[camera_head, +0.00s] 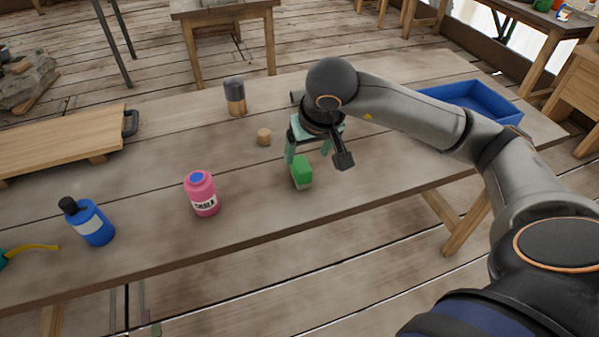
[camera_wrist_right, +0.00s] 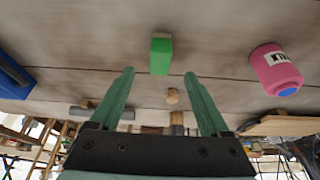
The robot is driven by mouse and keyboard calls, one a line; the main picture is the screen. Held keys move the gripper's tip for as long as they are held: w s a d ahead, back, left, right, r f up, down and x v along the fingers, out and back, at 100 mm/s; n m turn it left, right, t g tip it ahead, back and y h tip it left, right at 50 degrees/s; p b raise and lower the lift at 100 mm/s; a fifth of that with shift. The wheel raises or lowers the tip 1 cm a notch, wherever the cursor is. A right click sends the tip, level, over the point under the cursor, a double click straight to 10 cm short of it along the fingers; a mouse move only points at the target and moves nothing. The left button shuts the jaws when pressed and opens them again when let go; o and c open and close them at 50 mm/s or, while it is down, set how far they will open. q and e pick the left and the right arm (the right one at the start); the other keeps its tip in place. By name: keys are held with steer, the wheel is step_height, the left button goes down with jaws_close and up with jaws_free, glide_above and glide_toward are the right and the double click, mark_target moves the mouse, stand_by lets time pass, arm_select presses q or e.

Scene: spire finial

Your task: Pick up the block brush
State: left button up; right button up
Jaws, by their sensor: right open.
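The block brush appears as a small green block (camera_head: 301,172) with a pale underside, resting on the wooden table in the head view. In the right wrist view the green block (camera_wrist_right: 160,55) lies just beyond the fingertips, roughly centred between them. My right gripper (camera_head: 308,150) is over the table, close to the block, with its pale green fingers spread. The right wrist view shows the same gripper (camera_wrist_right: 159,74) open, with nothing between its fingers. The exact height gap to the block is hard to tell. My left gripper is not in view.
A pink bottle (camera_head: 202,194) and a blue bottle (camera_head: 92,225) stand to the left. A small wooden knob (camera_head: 264,137) and a grey-topped cylinder (camera_head: 235,96) are behind. A blue tray (camera_head: 468,98) sits at right, a raised board (camera_head: 60,140) at far left. The table's front middle is clear.

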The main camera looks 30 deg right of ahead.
mark_target(301, 164)
steer(key=x, duration=0.9)
steer(key=shift+w+d, duration=0.1)
steer(key=shift+w, duration=0.25)
steer(key=shift+c, duration=0.2)
steer(key=shift+r, duration=0.1)
jaws_close()
